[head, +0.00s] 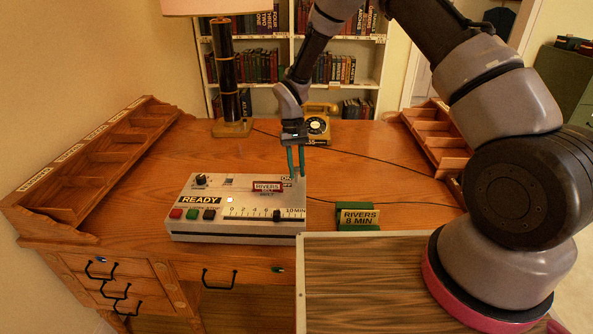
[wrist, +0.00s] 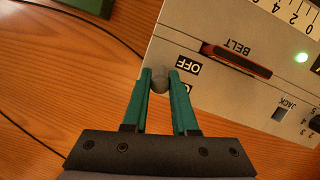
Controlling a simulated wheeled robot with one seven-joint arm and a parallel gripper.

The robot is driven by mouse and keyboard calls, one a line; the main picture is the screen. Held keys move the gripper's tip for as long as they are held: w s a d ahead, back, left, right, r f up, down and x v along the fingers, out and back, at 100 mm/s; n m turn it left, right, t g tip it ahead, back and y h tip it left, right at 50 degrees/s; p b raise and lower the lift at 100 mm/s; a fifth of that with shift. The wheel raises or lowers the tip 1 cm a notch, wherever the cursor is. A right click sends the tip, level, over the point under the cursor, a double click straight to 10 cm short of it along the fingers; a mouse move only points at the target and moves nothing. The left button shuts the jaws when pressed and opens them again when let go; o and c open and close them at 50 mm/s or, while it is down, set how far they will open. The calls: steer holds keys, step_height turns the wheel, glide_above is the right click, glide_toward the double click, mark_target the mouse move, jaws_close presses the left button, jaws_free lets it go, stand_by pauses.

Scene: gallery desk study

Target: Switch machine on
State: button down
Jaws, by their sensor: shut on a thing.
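The machine (head: 240,228) is a pale box on the desk with a READY label, a slider scale and red, green and dark buttons. It also shows in the wrist view (wrist: 225,28). A small grey knob (wrist: 159,76) sits at the machine's edge beside the OFF label (wrist: 188,65). A second label next to it is partly hidden. My gripper (wrist: 162,78) has green fingers and is shut on the grey knob. In the head view my gripper (head: 296,176) is at the machine's back right corner.
A green holder with a RIVERS 8 MIN card (head: 358,217) stands right of the machine. A yellow telephone (head: 317,125) and a lamp (head: 228,75) stand at the back. Dark cables cross the desk. Wooden racks (head: 95,150) line its sides.

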steer(key=shift+w+f+g, duration=0.15)
steer(key=shift+w+g, duration=0.25)
steer(key=shift+g, duration=0.6)
steer(key=c, duration=0.7)
jaws_free()
steer(key=d+v, duration=0.1)
steer(key=v, duration=0.9)
steer(key=shift+a+r, duration=0.4)
steer(key=shift+a, duration=0.1)
steer(key=shift+w, duration=0.1)
